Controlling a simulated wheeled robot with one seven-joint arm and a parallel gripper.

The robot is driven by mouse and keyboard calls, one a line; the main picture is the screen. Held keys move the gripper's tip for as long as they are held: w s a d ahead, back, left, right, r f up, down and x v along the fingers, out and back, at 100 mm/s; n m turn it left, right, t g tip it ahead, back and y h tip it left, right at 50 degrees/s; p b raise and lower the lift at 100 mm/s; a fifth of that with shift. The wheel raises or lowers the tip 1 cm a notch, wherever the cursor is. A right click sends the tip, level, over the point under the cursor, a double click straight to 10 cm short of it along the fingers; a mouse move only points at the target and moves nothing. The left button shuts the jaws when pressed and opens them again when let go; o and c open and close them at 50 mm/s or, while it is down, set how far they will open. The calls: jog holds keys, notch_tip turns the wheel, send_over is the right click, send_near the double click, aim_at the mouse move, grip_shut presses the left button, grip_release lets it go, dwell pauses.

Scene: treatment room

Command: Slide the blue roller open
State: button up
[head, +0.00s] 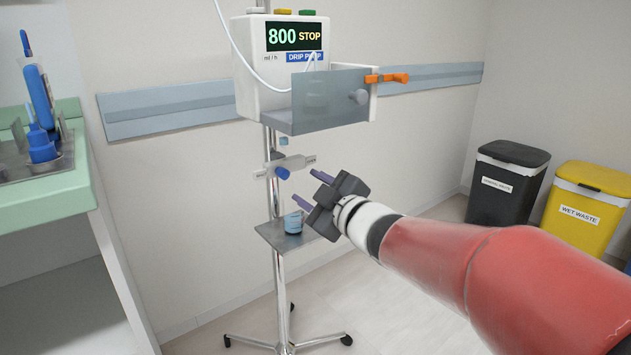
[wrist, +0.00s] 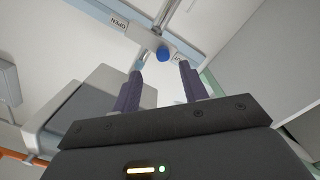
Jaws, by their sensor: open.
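The blue roller (head: 282,173) sits on a white clamp body (head: 298,163) fixed to the drip stand's pole, below the pump. In the wrist view the roller (wrist: 163,53) lies just beyond and between my fingertips. A label reading OPEN (wrist: 119,22) is on the clamp to the left of the roller; another label to its right is partly hidden by a finger. My gripper (head: 302,184) is open and empty, its two purple fingers pointing at the clamp from the right. In the wrist view the gripper (wrist: 161,68) shows a gap between the fingers, apart from the roller.
The drip pump (head: 284,65) reads 800 STOP, with a grey front panel and an orange lever (head: 387,78). A small shelf (head: 272,236) below holds a blue-labelled jar (head: 293,222). A green-topped counter (head: 75,182) stands left; bins (head: 507,182) stand right.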

aim_at(286, 175)
jog(key=shift+n+y, duration=0.3)
jog(key=x, duration=0.8)
jog(key=shift+a, duration=0.25)
jog(key=shift+c, duration=0.3)
grip_shut()
